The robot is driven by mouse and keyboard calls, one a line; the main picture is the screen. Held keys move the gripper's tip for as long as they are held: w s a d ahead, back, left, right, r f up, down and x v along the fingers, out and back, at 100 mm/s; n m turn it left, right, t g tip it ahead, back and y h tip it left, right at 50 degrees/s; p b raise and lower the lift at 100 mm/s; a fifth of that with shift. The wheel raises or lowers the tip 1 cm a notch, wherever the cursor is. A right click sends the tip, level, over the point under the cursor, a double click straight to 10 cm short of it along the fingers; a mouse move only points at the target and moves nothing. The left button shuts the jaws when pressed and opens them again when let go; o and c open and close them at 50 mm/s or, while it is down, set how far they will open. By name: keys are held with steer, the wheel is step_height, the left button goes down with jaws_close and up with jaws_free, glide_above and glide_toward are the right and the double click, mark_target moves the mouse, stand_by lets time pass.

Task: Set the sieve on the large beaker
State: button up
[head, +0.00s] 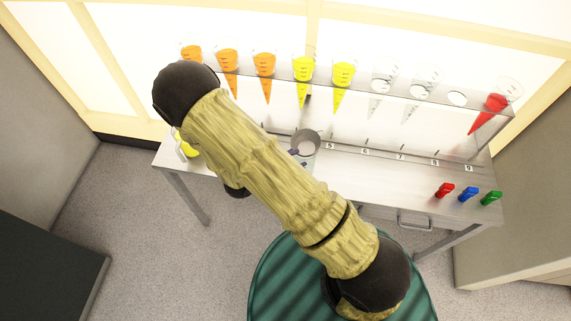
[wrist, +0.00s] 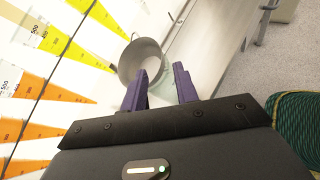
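The sieve (head: 306,141) is a grey round bowl over the table near the number strip, just right of my arm. In the wrist view the sieve (wrist: 142,58) is beyond my left-hand purple finger, its inside showing. My gripper (wrist: 160,88) has its two purple fingers spread apart, with a visible gap between them. A pale greenish, glass-like thing (wrist: 164,84) shows through that gap; I cannot tell whether it is the large beaker. My arm hides most of the gripper and part of the table in the head view. Whether a finger touches the sieve is unclear.
Red (head: 445,190), blue (head: 468,194) and green (head: 491,198) small items stand at the table's right. A yellow item (head: 187,147) is partly hidden at left. The table's right-centre (head: 375,180) is clear.

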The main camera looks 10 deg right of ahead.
steer(key=v, duration=0.4)
steer(key=shift+s+a+r, duration=0.1)
steer(key=shift+s+a, duration=0.1)
stand_by(0.3)
steer(key=s+d+r+m+g+y, duration=0.55)
steer(key=d+r+m+g, duration=0.2)
steer(key=m, duration=0.35)
step_height(320, 180, up, 9)
steer(key=d+m+t+y, duration=0.2)
steer(key=m+y, duration=0.3)
steer(key=m, duration=0.4)
steer(key=shift+m+t, duration=0.3)
steer(key=shift+t, duration=0.35)
